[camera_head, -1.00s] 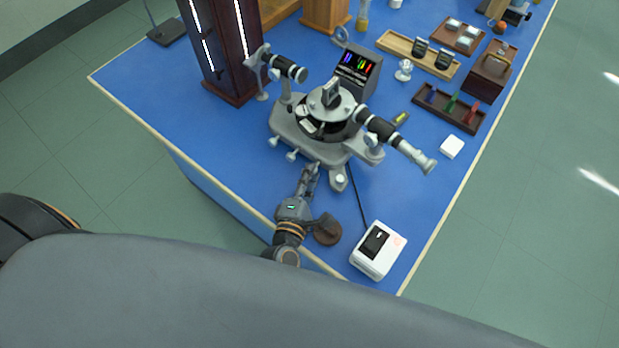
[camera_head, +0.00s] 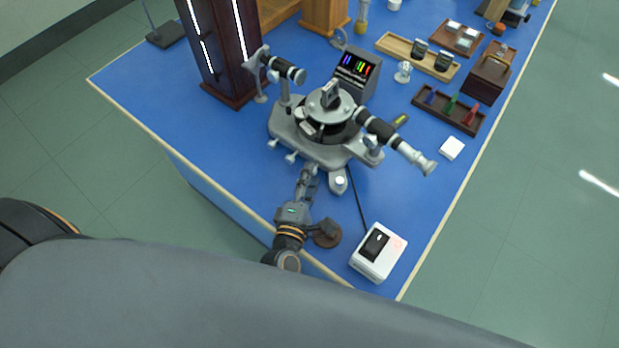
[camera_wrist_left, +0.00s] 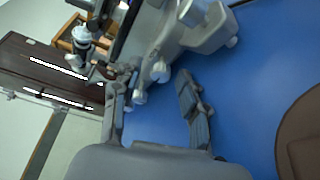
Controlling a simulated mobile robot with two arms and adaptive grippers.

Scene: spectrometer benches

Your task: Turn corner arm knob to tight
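The grey spectrometer (camera_head: 300,140) stands on the blue bench, with a round table on top and telescope arms to the left and right. Small silver knobs stick out from its near left edge, one of them at the front left (camera_head: 290,157). I cannot tell which knob is the corner arm knob. My left gripper (camera_head: 308,172) is just in front of the base edge. In the left wrist view its two fingers (camera_wrist_left: 155,92) are spread, with nothing held. A silver knob (camera_wrist_left: 139,97) shows near the left finger's tip, and another knob (camera_wrist_left: 160,72) lies just beyond the gap. My right gripper is out of view.
A white box with a black switch (camera_head: 378,252) sits at the front right, its cable running toward the spectrometer. A brown round object (camera_head: 327,234) is beside my left wrist. A dark lamp cabinet (camera_head: 226,60) stands behind left. Bare blue bench (camera_head: 215,135) lies left.

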